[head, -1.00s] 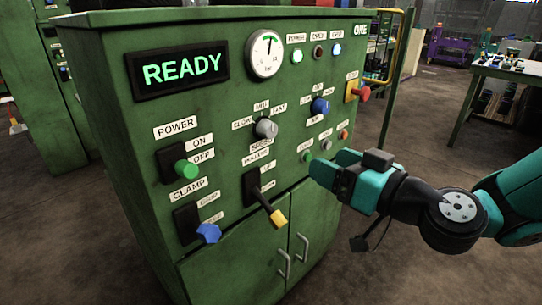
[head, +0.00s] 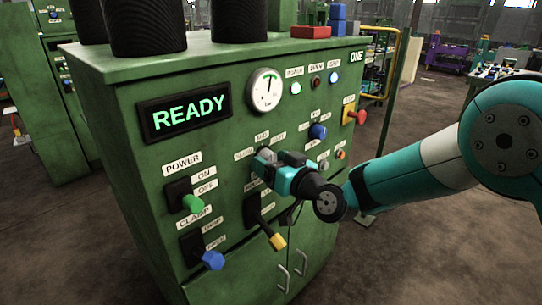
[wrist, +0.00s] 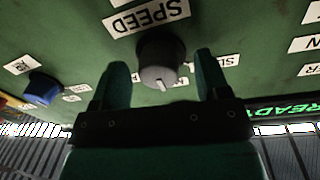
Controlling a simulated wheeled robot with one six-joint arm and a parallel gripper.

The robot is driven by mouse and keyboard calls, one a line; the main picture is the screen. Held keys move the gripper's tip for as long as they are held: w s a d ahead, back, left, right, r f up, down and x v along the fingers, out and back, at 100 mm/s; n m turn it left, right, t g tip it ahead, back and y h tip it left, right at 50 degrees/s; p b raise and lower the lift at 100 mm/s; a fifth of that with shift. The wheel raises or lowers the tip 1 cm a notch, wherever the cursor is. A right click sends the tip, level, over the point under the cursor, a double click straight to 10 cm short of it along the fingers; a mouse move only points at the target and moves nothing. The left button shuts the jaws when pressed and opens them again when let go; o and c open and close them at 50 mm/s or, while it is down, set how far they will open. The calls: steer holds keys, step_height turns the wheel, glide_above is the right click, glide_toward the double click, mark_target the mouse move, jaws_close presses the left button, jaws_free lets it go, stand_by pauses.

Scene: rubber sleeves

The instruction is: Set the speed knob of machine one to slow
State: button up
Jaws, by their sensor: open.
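Machine one (head: 130,160) is a green cabinet with a ONE label. Its grey speed knob (wrist: 160,60) shows in the wrist view below the upside-down SPEED label (wrist: 148,17). The knob's white pointer mark points toward the picture's bottom, between the side labels. A partly covered slow label (wrist: 228,60) is at the right. My gripper (wrist: 160,66) is open, with one finger on each side of the knob and visible gaps. In the head view my gripper (head: 262,160) is at the speed knob and covers part of it and its labels.
A blue knob (head: 318,131) and a red button (head: 360,117) are to the right. A yellow-tipped lever (head: 277,241) sticks out below my gripper. Green (head: 193,203) and blue (head: 212,260) handles stand out at the left. The display (head: 189,118) reads READY.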

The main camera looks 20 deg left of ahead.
steer(key=shift+w+a, duration=0.2)
steer(key=shift+a, duration=0.2)
steer(key=shift+c, duration=0.5)
steer(key=c, duration=0.8)
